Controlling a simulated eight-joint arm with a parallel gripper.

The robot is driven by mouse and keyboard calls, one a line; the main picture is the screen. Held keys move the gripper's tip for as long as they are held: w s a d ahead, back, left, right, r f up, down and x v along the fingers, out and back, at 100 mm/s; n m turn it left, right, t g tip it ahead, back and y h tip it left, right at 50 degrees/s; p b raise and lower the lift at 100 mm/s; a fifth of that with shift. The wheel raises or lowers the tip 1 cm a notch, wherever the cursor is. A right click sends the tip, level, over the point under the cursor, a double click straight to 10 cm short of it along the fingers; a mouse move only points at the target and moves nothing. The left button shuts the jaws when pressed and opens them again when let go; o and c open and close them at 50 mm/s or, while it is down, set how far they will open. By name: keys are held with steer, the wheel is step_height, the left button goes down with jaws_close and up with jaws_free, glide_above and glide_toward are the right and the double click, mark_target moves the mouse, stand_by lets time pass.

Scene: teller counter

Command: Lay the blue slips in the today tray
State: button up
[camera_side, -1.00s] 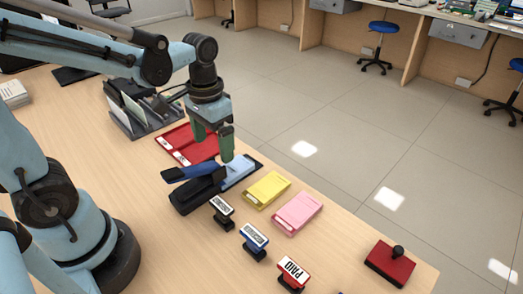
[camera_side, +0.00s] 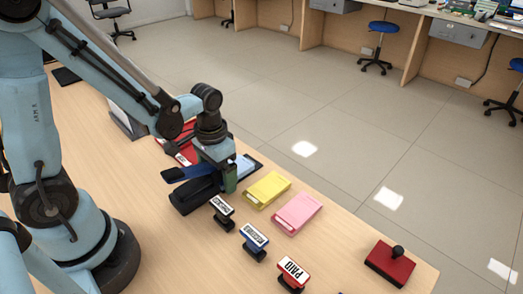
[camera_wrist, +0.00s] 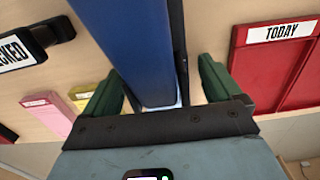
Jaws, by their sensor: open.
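The light blue slips (camera_side: 245,165) lie on a dark backing near the far counter edge, partly hidden by my gripper. My gripper (camera_side: 230,182) points down, low beside the slips and the blue-armed black stapler (camera_side: 192,196). In the wrist view my gripper (camera_wrist: 160,88) is open, its green fingers apart, with the stapler's blue arm (camera_wrist: 130,45) showing large between them. A pale sliver shows beneath, too little to identify. The red tray labelled TODAY (camera_wrist: 270,65) is right of the fingers in the wrist view; in the side view my arm mostly hides the red trays.
The yellow pad (camera_side: 267,189) and pink pad (camera_side: 298,213) lie to the right. Black stamp (camera_side: 222,210), blue stamp (camera_side: 254,241) and red PAID stamp (camera_side: 292,273) stand in front. A red ink pad (camera_side: 390,262) sits far right. The counter's near middle is clear.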

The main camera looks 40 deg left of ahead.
steer(key=c, duration=1.2)
steer(key=shift+w, duration=1.85)
steer(key=o, duration=1.2)
step_height(320, 180, up, 12)
steer(key=shift+s, duration=0.1)
